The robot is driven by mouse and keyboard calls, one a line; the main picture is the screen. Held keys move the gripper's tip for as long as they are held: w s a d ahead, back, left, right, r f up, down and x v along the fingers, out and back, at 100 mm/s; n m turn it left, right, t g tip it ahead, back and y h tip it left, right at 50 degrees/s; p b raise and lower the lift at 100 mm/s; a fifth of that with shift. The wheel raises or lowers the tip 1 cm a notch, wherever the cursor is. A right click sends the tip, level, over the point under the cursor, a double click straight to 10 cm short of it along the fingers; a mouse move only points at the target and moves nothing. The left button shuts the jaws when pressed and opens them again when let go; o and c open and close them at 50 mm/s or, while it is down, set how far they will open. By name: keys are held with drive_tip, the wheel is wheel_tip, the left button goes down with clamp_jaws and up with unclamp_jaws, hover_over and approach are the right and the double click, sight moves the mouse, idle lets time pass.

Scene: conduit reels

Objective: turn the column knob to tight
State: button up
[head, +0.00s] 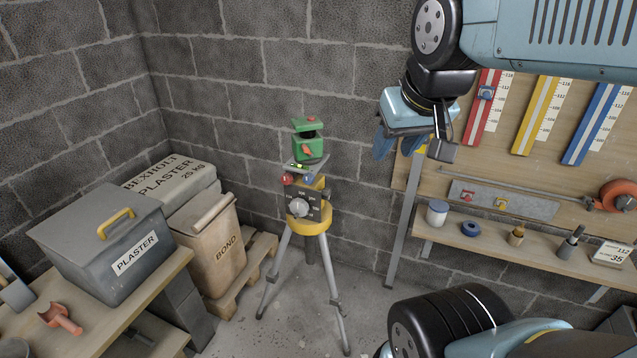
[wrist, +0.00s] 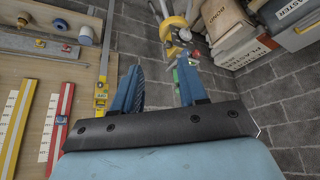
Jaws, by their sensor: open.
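A tripod (head: 309,228) with a yellow collar stands on the floor by the wall in the head view. On its front is a pale round knob (head: 298,207) over a dark plate with small marks; I cannot read its setting. A green instrument (head: 308,148) sits on top, with a red and a blue small knob below it. My gripper (head: 399,150) is to the right of the tripod and higher than the knob, apart from it. Its blue fingers are spread and empty. In the wrist view the tripod's yellow collar (wrist: 178,21) shows beyond the fingers, upside down.
A grey plaster bin (head: 95,250) and a bond sack (head: 208,250) stand at left. A wooden board with coloured rulers (head: 483,105) and a shelf (head: 500,240) with small items are at right. The space between my gripper and the tripod looks clear.

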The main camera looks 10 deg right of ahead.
drive_tip(key=shift+w, duration=0.2)
drive_tip(key=shift+o, duration=0.4)
drive_tip(key=shift+d, duration=0.1)
drive_tip(key=shift+w+f, duration=0.2)
drive_tip(key=shift+w, duration=0.1)
drive_tip(key=w+a+f+m+g+y, duration=0.2)
drive_tip(key=w+f+g+y, duration=0.25)
drive_tip(key=w+f, duration=0.45)
drive_tip(key=m+t+y, duration=1)
drive_tip(key=m, duration=0.5)
approach(326, 194)
drive_tip(key=shift+g, duration=0.25)
drive_tip(key=x, duration=0.3)
drive_tip(key=w+x, duration=0.1)
drive_tip(key=x, duration=0.2)
drive_tip(key=d+x, duration=0.1)
drive_tip(key=x, duration=0.2)
drive_tip(key=shift+w+f, duration=0.15)
drive_tip(key=shift+f, duration=0.25)
drive_tip(key=shift+c, duration=0.3)
